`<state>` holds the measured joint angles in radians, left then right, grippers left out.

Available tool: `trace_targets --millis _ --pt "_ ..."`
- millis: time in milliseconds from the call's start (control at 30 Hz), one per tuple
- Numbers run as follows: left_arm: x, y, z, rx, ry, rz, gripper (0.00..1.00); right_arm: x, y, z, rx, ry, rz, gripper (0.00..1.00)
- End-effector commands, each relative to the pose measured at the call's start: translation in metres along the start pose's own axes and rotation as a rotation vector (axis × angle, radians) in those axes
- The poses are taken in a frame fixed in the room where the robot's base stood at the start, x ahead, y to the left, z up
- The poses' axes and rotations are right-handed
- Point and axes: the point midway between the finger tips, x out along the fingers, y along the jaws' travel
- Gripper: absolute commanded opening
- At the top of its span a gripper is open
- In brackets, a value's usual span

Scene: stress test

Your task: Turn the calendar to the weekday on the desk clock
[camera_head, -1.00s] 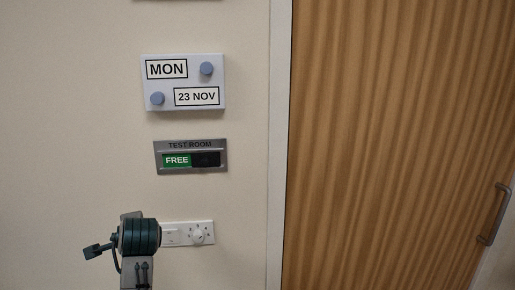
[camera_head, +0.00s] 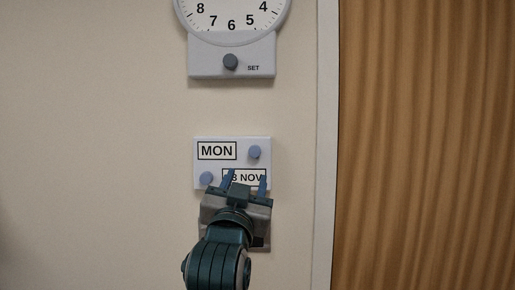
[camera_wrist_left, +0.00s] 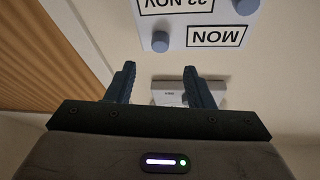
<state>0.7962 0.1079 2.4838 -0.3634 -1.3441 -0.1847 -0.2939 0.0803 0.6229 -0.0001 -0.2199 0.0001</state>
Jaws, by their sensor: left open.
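The calendar (camera_head: 244,143) is a pale wall plate reading MON and, partly covered by a finger, a date ending in NOV. A blue-grey knob (camera_head: 255,152) sits right of MON; another knob (camera_head: 206,178) sits left of the date. In the left wrist view the calendar (camera_wrist_left: 178,30) appears upside down at the top. My left gripper (camera_head: 247,176) is open and empty, its fingers overlapping the date window in the head view; contact cannot be told. The clock (camera_head: 232,35) is on the wall above, its top cut off; no weekday shows. My right gripper is not in view.
The clock's lower box has a dark knob (camera_head: 230,61) marked SET. A grey-framed sign (camera_head: 262,242) below the calendar is mostly hidden by my left arm. A wooden door (camera_head: 430,150) with a pale frame (camera_head: 327,150) stands at right. The wall at left is bare.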

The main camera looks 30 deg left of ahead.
Motion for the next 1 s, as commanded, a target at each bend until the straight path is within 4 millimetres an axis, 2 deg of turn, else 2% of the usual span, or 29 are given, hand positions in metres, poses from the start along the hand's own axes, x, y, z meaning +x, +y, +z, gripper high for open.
trace_targets --millis 33,333,500,733,1000 --pt "0.005 -0.001 -0.005 0.003 -0.003 0.001 0.48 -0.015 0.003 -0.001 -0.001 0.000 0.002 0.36" --pt "0.018 -0.001 -0.005 0.006 -0.003 0.007 0.48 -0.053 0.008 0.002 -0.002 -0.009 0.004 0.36" --pt "0.056 0.000 -0.004 0.008 -0.002 0.005 0.48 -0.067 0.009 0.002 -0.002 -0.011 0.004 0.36" --pt "0.088 0.001 -0.002 0.005 -0.001 0.005 0.48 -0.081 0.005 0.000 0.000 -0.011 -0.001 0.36" --pt "0.096 0.001 0.000 0.002 0.000 0.005 0.48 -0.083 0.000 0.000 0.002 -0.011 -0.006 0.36"
